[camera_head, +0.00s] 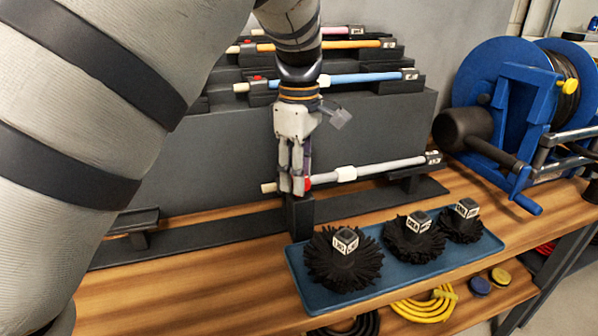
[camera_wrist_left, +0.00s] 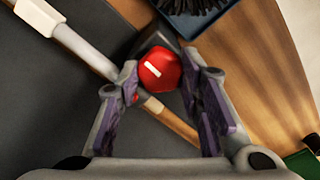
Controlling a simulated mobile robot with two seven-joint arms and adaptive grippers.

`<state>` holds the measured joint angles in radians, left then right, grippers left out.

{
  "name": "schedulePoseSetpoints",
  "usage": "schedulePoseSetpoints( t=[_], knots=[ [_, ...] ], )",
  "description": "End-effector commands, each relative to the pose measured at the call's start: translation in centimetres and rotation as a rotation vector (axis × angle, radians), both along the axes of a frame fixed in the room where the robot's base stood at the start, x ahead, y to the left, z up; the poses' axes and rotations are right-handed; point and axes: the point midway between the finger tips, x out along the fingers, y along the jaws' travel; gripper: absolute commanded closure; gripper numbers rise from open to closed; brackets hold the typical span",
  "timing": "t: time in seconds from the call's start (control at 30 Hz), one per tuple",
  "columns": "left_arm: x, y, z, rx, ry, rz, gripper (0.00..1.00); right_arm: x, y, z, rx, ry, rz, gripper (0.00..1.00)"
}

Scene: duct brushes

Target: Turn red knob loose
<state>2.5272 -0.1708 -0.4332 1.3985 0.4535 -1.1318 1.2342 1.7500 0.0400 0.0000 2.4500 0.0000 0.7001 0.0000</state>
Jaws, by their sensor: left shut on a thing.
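The red knob (camera_head: 308,184) sits on a dark clamp block at the left part of the lowest rod (camera_head: 395,165), a pale rod with a white collar. My left gripper (camera_head: 298,186) points down over the block, its fingers largely covering the knob. In the left wrist view the round red knob (camera_wrist_left: 160,70) with a white bar mark lies between the two purple-padded fingertips, and the gripper (camera_wrist_left: 162,78) is shut on it. The rod (camera_wrist_left: 85,48) passes diagonally beneath, its wooden end (camera_wrist_left: 172,120) showing between the fingers. My right gripper is out of view.
A blue tray (camera_head: 400,271) with black brushes (camera_head: 343,262) stands in front on the wooden bench. A grey stepped rack (camera_head: 385,118) behind carries more rods, including a blue one (camera_head: 365,78). A blue reel (camera_head: 505,90) stands at right.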

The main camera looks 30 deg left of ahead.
Motion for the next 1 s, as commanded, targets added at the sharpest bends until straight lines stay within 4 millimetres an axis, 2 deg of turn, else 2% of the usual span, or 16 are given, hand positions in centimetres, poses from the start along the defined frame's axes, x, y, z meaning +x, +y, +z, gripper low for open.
schedulePoseSetpoints(
  t=[0.2, 0.23, 0.3, 0.57, 0.67, 0.77, 1.0],
  knots=[
    [0.0, 0.0, 0.0, -0.001, 0.001, 0.002, 0.94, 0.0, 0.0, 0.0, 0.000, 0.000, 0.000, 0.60],
    [0.0, 0.0, 0.0, -0.001, 0.001, 0.002, 0.62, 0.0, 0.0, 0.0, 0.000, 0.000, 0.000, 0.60],
    [0.0, 0.0, 0.0, -0.001, 0.001, 0.001, 0.46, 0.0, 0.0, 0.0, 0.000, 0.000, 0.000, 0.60],
    [0.0, 0.0, 0.0, 0.000, 0.001, 0.000, 0.46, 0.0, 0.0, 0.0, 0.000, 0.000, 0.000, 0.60],
    [0.1, 0.0, 0.5, 0.000, -0.002, -0.001, 0.46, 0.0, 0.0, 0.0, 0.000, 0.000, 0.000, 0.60],
    [0.1, 0.0, 2.6, 0.001, -0.006, -0.002, 0.46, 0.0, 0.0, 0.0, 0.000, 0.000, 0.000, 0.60],
    [0.1, 0.0, 9.0, 0.000, -0.004, 0.000, 0.46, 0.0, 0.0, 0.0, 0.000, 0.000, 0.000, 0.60]
  ],
)
